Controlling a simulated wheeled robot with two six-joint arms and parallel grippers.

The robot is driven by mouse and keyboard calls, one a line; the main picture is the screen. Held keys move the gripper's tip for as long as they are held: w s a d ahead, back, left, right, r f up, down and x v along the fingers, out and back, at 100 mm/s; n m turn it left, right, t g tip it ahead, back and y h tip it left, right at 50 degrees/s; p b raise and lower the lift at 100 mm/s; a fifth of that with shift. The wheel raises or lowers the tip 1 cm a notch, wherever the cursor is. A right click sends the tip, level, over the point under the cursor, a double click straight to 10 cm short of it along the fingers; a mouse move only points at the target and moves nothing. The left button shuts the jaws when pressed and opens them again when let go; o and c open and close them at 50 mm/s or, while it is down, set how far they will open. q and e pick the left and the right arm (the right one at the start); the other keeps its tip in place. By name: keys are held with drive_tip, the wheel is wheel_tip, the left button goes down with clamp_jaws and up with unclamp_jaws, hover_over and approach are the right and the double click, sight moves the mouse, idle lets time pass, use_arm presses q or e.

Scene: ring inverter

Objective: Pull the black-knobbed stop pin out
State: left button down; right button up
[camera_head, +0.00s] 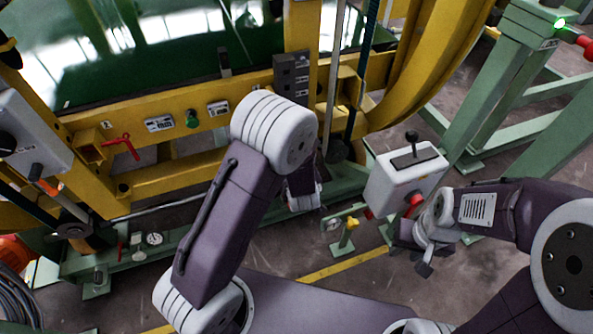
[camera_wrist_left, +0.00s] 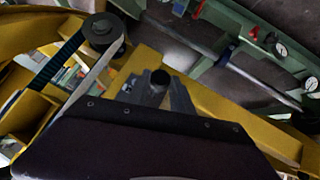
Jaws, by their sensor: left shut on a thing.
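In the left wrist view, the black knob of the stop pin (camera_wrist_left: 160,77) sits between the grey fingers of my left gripper (camera_wrist_left: 158,92), which is shut on it. The pin's shaft is hidden below the knob and fingers. A yellow beam runs behind the gripper.
The yellow ring frame (camera_head: 160,180) carries a red handle (camera_head: 121,146) and a green knob (camera_head: 192,118). Green stand legs (camera_head: 492,90) stand at the right. Gauges line the green base rail.

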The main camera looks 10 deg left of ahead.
use_arm(q)
drive_tip(key=shift+s+d, duration=0.5)
drive_tip(key=shift+s, duration=0.3)
drive_tip(key=shift+s+d, duration=0.55)
drive_tip(key=shift+s, duration=0.2)
drive_tip(key=shift+s+d, duration=0.5)
drive_tip(key=shift+s, duration=0.3)
drive_tip(key=shift+d+p, duration=0.1)
drive_tip(key=shift+p, duration=0.2)
